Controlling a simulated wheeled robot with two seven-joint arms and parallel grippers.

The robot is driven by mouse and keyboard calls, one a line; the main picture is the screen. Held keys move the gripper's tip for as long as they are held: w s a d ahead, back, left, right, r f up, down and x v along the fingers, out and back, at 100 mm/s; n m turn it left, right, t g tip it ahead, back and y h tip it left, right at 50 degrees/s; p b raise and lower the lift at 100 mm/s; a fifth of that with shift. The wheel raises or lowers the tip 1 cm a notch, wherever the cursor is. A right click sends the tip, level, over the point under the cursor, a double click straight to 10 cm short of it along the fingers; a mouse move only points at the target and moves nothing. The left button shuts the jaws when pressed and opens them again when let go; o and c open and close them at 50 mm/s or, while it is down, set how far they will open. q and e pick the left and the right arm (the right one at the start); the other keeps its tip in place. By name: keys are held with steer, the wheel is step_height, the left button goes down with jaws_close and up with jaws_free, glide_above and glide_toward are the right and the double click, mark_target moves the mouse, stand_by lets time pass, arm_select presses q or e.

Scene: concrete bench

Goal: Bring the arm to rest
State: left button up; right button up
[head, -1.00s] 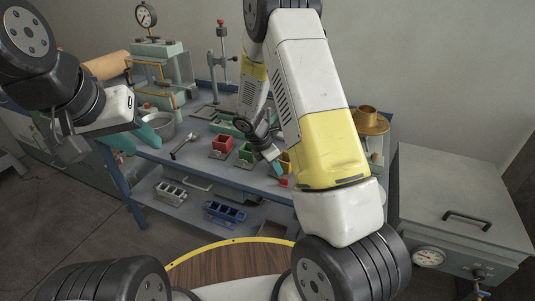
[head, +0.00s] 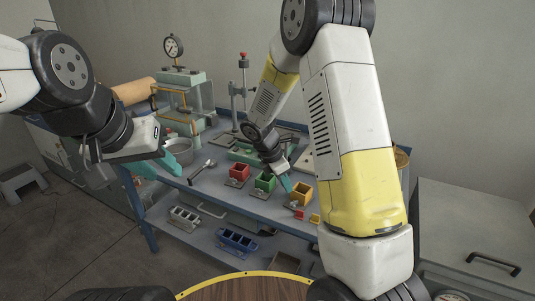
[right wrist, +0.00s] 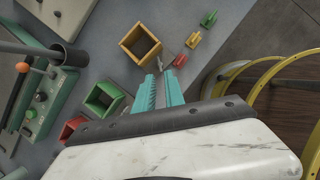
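My left gripper (head: 166,167) hangs at the left in the head view, its teal fingers apart and empty, in front of a metal bowl. My right gripper (head: 287,184) points down over the bench, beside the green box (head: 265,182) and the yellow box (head: 302,194). In the right wrist view its teal fingers (right wrist: 162,90) lie close together with nothing visible held between them. The yellow box (right wrist: 140,44) lies just past the fingertips there, and the green box (right wrist: 103,98) is to their left. Part of my right arm hides the bench's right side in the head view.
A red box (head: 239,172) stands left of the green one. A press with a gauge (head: 173,47) and a stand (head: 243,90) rise behind. A grey cabinet (head: 470,225) stands at the right.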

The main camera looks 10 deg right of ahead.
steer(key=s+d+r+m+t+y, duration=0.1)
steer(key=s+r+m+y, duration=0.1)
steer(key=s+r+m, duration=0.55)
steer(key=s+d+r+m+t+y, duration=0.15)
steer(key=s+r+m, duration=0.25)
steer(key=r, duration=0.6)
steer(key=s+a+r+m+t+y, duration=0.1)
steer(key=s+r+m, duration=0.2)
steer(key=s, duration=0.3)
steer(key=s+a+r+m+t+y, duration=0.1)
steer(key=s+r+m+y, duration=0.1)
steer(key=s+m, duration=0.4)
steer(key=shift+a+r, duration=0.25)
steer(key=shift+r, duration=0.65)
